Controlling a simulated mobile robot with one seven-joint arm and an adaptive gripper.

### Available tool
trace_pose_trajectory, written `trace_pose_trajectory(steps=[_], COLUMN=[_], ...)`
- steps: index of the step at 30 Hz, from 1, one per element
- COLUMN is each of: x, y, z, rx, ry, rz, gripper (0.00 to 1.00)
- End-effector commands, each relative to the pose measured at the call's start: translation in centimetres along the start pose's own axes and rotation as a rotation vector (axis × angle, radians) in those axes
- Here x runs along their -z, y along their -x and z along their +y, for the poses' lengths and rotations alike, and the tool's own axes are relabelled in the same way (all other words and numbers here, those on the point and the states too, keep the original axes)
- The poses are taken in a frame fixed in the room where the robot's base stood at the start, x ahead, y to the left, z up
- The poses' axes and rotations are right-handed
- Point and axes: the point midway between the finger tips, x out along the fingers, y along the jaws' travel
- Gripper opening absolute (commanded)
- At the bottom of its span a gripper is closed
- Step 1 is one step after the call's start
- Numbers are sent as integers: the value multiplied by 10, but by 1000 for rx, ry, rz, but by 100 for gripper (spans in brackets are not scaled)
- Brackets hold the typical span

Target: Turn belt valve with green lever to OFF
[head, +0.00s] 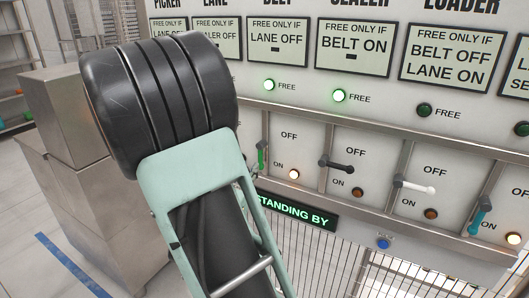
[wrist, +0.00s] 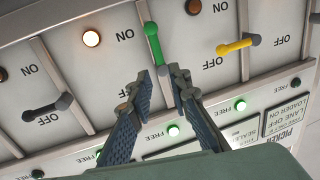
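The green lever (head: 262,156) hangs down on the belt section of the panel, by the ON label and a lit orange lamp (head: 293,174). In the wrist view, which sees the panel upside down, the green lever (wrist: 154,45) points towards the ON end, away from OFF. My gripper (wrist: 163,74) is open and empty, its two fingertips apart near the pivot end of the lever. I cannot tell whether either finger touches it. In the head view my arm hides most of the gripper.
A black lever (head: 337,166), a white lever (head: 414,187) and a teal lever (head: 479,215) are to the right. A yellow lever (wrist: 238,46) is beside the green one. The belt FREE lamp (head: 269,85) glows green above. A display (head: 297,213) reads STANDING BY.

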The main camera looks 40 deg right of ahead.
Motion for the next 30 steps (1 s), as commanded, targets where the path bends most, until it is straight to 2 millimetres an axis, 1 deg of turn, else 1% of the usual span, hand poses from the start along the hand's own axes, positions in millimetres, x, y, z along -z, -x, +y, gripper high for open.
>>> trace_pose_trajectory(steps=[2,5,8,15,19,24,30], x=[-3,-3,-3,-2,-2,-2,-2], y=[-1,-11,-27,-74,-92,-105,-107], z=[1,2,3,3,2,2,2], rx=[-3,-6,-7,-7,-5,-3,-2], ry=[4,3,4,4,4,3,3], rz=[-1,-1,-1,0,0,-1,-1], gripper=[18,18,18,18,18,18,18])
